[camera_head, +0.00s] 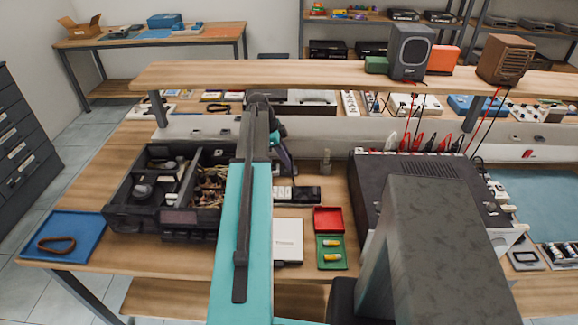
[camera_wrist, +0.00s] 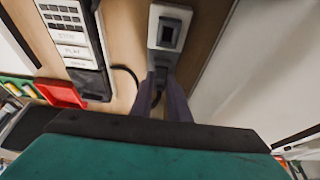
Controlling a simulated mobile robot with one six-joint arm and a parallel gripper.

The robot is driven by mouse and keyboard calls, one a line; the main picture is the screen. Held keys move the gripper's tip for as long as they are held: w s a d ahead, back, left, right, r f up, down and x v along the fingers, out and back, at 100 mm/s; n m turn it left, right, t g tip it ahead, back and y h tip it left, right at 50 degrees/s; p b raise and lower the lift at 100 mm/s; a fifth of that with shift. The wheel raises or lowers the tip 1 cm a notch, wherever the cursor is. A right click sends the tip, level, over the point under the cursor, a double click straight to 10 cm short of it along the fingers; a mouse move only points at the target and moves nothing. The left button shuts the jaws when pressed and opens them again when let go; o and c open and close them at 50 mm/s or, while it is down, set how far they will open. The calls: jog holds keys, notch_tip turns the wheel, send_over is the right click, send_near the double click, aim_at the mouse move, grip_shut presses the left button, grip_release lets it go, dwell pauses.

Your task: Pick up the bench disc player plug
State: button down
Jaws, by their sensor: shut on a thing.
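In the wrist view, my gripper's dark fingers (camera_wrist: 161,84) are close together below a pale grey block with a dark recess (camera_wrist: 168,36). They are shut on a small dark piece, which looks like the plug, mostly hidden between them. A black cable (camera_wrist: 128,74) curves near the fingers on the left. I cannot tell whether the plug touches the grey block. In the head view, my gripper (camera_head: 281,160) is low over the back of the bench, largely hidden by my teal arm.
A black unit with white PLAY and STOP keys (camera_wrist: 72,40) lies left of the fingers. A red tray (camera_head: 328,219) and a black parts box (camera_head: 135,222) are near. A large dark device (camera_head: 370,205) stands right. A shelf (camera_head: 250,76) spans above the bench.

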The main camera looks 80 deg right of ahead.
jog(key=shift+r, duration=0.1)
jog(key=shift+r+b, duration=0.8)
jog(key=shift+r, duration=0.8)
jog(key=a+b, duration=0.1)
jog(key=a, duration=0.4)
jog(key=s+a+r+b, duration=0.1)
jog(key=a, duration=0.4)
jog(key=s+a+b, duration=0.1)
jog(key=a, duration=0.4)
jog(key=shift+s+a+r, duration=0.25)
jog(key=shift+a+r, duration=0.05)
jog(key=shift+a, duration=0.1)
